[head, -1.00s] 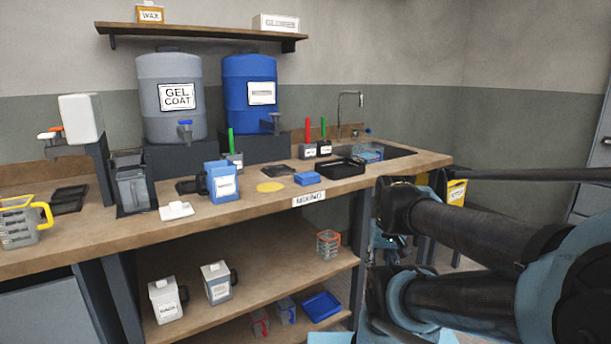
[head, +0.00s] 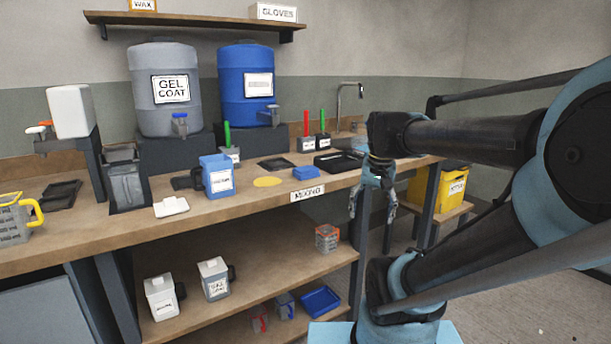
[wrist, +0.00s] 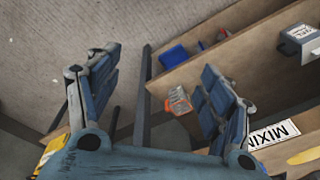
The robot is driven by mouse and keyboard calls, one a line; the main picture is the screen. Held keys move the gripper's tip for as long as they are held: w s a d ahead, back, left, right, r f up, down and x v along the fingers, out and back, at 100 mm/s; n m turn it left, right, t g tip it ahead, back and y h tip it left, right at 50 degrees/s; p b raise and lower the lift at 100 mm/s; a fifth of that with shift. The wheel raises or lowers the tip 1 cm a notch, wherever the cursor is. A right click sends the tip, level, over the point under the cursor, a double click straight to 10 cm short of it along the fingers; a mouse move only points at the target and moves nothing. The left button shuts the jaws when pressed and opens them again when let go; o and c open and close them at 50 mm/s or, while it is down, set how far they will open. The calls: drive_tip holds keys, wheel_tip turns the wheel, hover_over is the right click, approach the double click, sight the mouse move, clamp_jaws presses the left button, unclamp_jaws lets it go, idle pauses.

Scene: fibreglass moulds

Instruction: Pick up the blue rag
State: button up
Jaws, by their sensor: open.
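A small folded blue piece that looks like the blue rag (head: 331,173) lies on the mixing bench (head: 225,204) near its front edge, right of the round yellow patch. My gripper (head: 372,212) hangs fingers down in front of the bench's right part, to the right of the rag and with its fingertips below the bench top. It is open and empty. In the wrist view, my gripper's two fingers (wrist: 160,75) are spread apart above the floor and lower shelves. I cannot make out the rag in the wrist view.
A black tray (head: 338,162) lies behind the rag. A blue jug (head: 218,176) stands to its left. A yellow bin (head: 440,190) stands right of the bench. The lower shelf holds a blue tray (head: 320,301). Open floor (head: 520,305) lies at the right.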

drive_tip(key=w+a+r+m+g, duration=0.1)
drive_tip(key=w+a+r+m, duration=0.3)
drive_tip(key=w+a+r, duration=0.65)
drive_tip(key=w+a+r+m+g, duration=0.1)
drive_tip(key=w+a+r+m, duration=0.5)
drive_tip(key=w+r, duration=0.7)
drive_tip(key=n, duration=0.1)
hover_over(306, 168)
drive_tip(key=shift+y, duration=0.4)
wheel_tip(306, 168, down, 14)
drive_tip(key=shift+d+r, duration=0.15)
drive_tip(key=shift+r, duration=0.05)
drive_tip(key=shift+w+f, duration=0.15)
drive_tip(key=shift+f, duration=2.5)
drive_tip(key=shift+f, duration=0.2)
drive_tip(key=shift+c, duration=0.3)
drive_tip(key=c, duration=1.1)
